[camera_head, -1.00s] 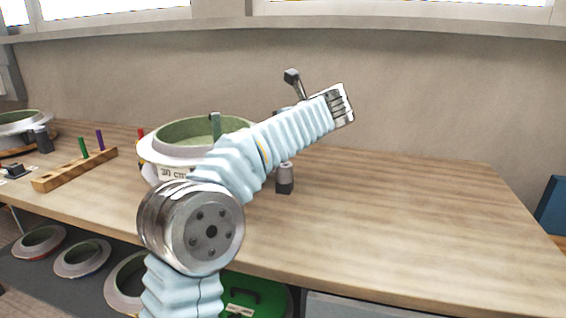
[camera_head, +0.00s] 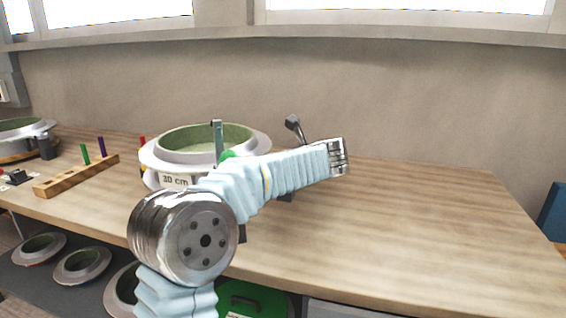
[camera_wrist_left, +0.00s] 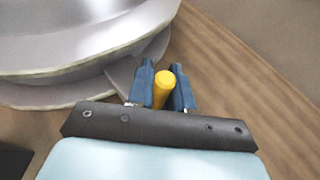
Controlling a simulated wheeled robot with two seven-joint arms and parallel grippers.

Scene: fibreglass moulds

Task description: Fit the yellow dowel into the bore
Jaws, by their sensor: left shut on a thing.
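In the left wrist view, the blue fingers of my left gripper (camera_wrist_left: 160,92) are shut on the yellow dowel (camera_wrist_left: 164,84), whose rounded end shows between them. The grey flange of a mould (camera_wrist_left: 150,62) lies just above and left of the fingers. I cannot tell whether the dowel touches it. No bore can be made out. In the head view, the round mould (camera_head: 158,154) with a green inside and a "30 cm" label stands on the bench. My left arm crosses in front of its right side and hides the gripper and dowel. My right gripper is out of view.
A wooden rack (camera_head: 75,176) with a green peg (camera_head: 85,154) and a purple peg (camera_head: 101,147) lies at the left. Another mould (camera_head: 20,128) stands at the far left. Several moulds sit on the shelf below. The bench top (camera_head: 420,220) is clear at the right.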

